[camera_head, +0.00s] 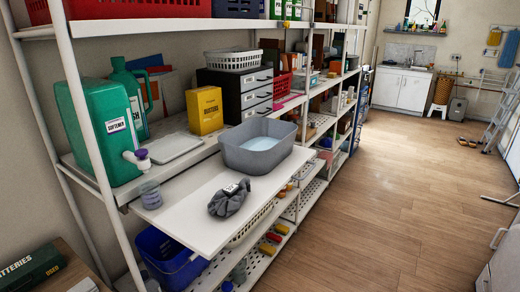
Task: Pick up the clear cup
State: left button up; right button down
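The clear cup (150,196) is small and see-through. It stands at the left end of the white pull-out board (195,222), just below the spout (136,160) of a green container labelled softener (100,130). Its upper rim is close under the spout; I cannot tell whether they touch. Nothing solid shows inside the cup. Neither of my grippers is in view.
A grey tub (257,160) with bluish liquid sits on the board's far part, and a dark grey cloth bundle (229,200) lies right of the cup. A shelf post (92,140) stands left. A yellow box (205,111) stands behind.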

aim_at(150, 192)
jog(key=u, duration=0.35)
jog(key=i+l+u, duration=0.25)
jog(key=u, duration=0.2)
jog(key=i+l+u, duration=0.2)
jog(key=l+u, duration=0.2)
jog(key=l, duration=0.05)
